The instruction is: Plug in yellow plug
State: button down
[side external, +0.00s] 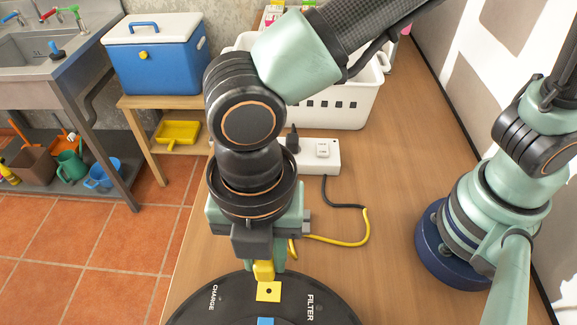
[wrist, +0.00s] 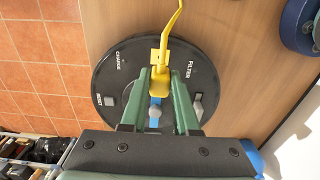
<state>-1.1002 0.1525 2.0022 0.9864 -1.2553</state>
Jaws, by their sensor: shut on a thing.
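My gripper (side external: 264,266) is shut on the yellow plug (side external: 263,271) just above the round black device (side external: 200,312). In the wrist view the plug (wrist: 161,76) sits between the green fingertips (wrist: 160,84). A flat yellow square socket with a dark hole (side external: 269,292) lies on the device; in the side view the plug is at its far edge and the hole shows uncovered. In the wrist view the plug partly hides the socket. A yellow cable (side external: 340,242) runs from the plug, turning into a black cord. A blue part (side external: 266,321) shows at the picture's bottom.
A white power strip (side external: 318,160) with a black plug (side external: 292,139) stands behind my gripper, joined to the black cord. A white basket (side external: 345,106) is beyond it. A blue cooler (side external: 157,58) stands at the left. The wooden table (side external: 385,150) is clear at the right.

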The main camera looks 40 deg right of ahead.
send_over(269, 288)
jog(key=shift+f, duration=2.85)
jog(key=shift+f, duration=0.6)
jog(key=c, duration=0.6)
grip_release()
notch_tip(269, 288, up, 12)
